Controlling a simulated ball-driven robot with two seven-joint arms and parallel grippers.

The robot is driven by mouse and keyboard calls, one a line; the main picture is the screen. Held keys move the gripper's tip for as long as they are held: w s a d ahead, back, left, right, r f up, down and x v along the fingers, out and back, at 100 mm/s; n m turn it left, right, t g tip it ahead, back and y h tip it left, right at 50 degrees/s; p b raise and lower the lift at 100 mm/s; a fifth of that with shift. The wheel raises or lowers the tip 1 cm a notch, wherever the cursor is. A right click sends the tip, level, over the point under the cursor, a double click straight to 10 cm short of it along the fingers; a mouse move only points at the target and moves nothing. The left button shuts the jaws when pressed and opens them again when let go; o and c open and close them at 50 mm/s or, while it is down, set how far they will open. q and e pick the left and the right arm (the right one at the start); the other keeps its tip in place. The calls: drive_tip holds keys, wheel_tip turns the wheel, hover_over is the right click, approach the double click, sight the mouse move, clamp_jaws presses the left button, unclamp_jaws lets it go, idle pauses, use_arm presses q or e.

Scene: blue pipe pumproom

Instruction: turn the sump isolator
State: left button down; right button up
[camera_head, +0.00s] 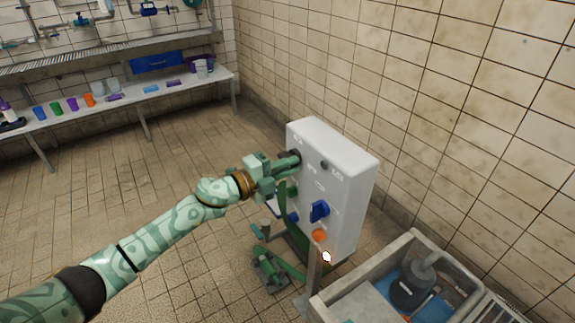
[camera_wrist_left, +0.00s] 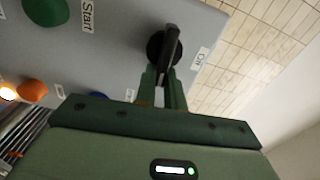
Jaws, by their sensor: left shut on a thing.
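A pale control box (camera_head: 341,186) stands near the tiled wall. A black rotary handle on its face shows in the left wrist view (camera_wrist_left: 165,45), with a small white label beside it that looks like "On". I take this handle for the sump isolator. In the head view my gripper mostly hides it. My left gripper (camera_head: 291,162) reaches the upper left of the box face. Its fingers, seen in the left wrist view (camera_wrist_left: 165,84), are shut on the near end of the handle. My right gripper is not in view.
The box face also carries a blue knob (camera_head: 319,210), an orange button (camera_head: 319,236) and a green button (camera_wrist_left: 45,10) labelled "Start". A sink-like trough (camera_head: 358,262) stands in front.

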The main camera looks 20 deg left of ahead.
use_arm(q)
drive_tip(key=shift+f+m, duration=0.25)
drive_tip(key=shift+m, duration=0.25)
drive_tip(key=c, duration=1.5)
unclamp_jaws()
drive_tip(key=shift+s+d, duration=0.1)
drive_tip(key=p+v, duration=0.3)
drive_tip(key=v, duration=1.3)
drive_tip(key=shift+s+a, duration=0.1)
drive_tip(key=shift+a, duration=0.1)
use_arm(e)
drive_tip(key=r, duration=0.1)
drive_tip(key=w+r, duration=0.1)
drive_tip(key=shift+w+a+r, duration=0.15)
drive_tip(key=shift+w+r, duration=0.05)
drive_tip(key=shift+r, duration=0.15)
